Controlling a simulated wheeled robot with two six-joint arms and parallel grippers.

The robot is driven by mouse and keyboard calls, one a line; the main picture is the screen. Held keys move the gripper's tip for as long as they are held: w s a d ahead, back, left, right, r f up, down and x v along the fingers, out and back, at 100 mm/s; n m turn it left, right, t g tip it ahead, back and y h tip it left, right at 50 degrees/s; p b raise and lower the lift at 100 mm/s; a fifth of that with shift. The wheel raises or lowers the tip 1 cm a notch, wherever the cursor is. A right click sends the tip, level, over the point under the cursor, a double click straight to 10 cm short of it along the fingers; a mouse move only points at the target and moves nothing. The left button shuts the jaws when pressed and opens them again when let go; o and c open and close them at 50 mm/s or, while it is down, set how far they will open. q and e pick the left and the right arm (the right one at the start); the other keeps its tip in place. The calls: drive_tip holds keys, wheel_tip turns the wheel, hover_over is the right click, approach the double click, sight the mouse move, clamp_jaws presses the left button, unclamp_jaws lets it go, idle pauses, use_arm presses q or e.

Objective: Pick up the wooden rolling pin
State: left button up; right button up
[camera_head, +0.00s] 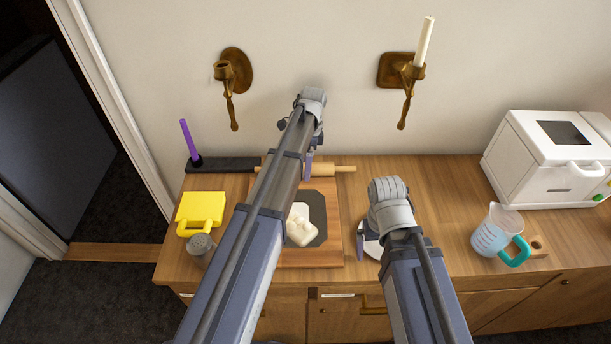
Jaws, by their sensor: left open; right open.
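The wooden rolling pin (328,169) lies along the back of the counter, behind the wooden board. Its right part and right handle show; my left arm covers much of the rest. My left gripper (308,166) is open and points down at the pin, partly hidden by its own arm. I cannot tell whether it touches the pin. My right gripper (361,247) is open and mostly hidden by its wrist, low beside the right edge of the board, over a pale round item (371,247).
A wooden board (331,223) carries a dark mat and pale dough (299,228). A yellow container (201,207), a shaker (201,248) and a dark strip with a purple stick (189,139) stand left. A measuring jug (491,238) and white appliance (542,155) stand right. Two wall sconces hang behind.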

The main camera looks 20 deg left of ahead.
use_arm(q)
drive_tip(key=shift+f, duration=0.1)
clamp_jaws()
idle(0.8)
